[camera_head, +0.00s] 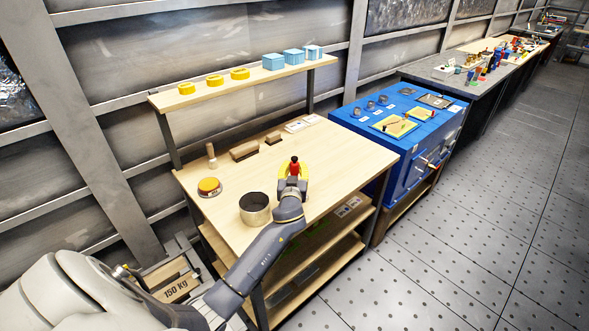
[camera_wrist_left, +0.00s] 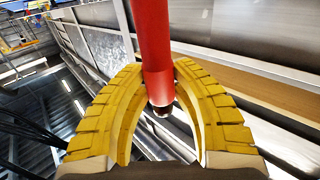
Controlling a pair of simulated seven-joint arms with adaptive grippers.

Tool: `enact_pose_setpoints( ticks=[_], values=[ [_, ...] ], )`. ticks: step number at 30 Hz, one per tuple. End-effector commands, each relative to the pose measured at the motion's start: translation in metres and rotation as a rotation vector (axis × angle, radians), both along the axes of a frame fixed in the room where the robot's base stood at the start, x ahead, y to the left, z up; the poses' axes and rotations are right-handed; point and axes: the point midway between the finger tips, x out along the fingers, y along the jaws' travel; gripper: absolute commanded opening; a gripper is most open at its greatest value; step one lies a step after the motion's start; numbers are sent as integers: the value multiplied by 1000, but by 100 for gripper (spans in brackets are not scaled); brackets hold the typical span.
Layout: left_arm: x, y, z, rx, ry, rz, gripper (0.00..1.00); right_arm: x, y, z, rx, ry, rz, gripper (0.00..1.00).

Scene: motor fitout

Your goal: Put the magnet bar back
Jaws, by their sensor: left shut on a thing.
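My left gripper (camera_head: 292,172) reaches over the front middle of the wooden workbench (camera_head: 225,230). Its yellow fingers are shut on a red bar (camera_head: 295,166), which I take to be the magnet bar. In the left wrist view the bar (camera_wrist_left: 153,40) stands between the yellow fingertips (camera_wrist_left: 160,72), with a dark tip at its lower end. The bar appears held above the bench top; its exact height is unclear. The place it belongs to cannot be made out. My right gripper is not in view.
A metal pot (camera_head: 255,209) stands left of my gripper. A yellow-topped round item (camera_head: 209,187), a wooden peg (camera_head: 211,156) and wooden blocks (camera_head: 244,151) lie farther back. A raised shelf (camera_head: 250,81) runs behind. A blue bench (camera_head: 375,132) stands to the right.

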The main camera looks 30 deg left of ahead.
Motion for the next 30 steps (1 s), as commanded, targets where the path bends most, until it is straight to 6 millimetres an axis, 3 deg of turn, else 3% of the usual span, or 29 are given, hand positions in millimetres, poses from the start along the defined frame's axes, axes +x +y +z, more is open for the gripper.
enact_pose_setpoints(
  ticks=[15,16,21,30],
  values=[
    [0,0,-5,-2,-3,-1,0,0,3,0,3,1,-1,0],
    [0,0,-6,-1,-2,-1,28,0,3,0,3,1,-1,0],
    [0,0,-6,0,-1,-1,47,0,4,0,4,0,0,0],
    [0,0,-4,1,-2,-1,47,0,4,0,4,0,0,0]
  ],
)
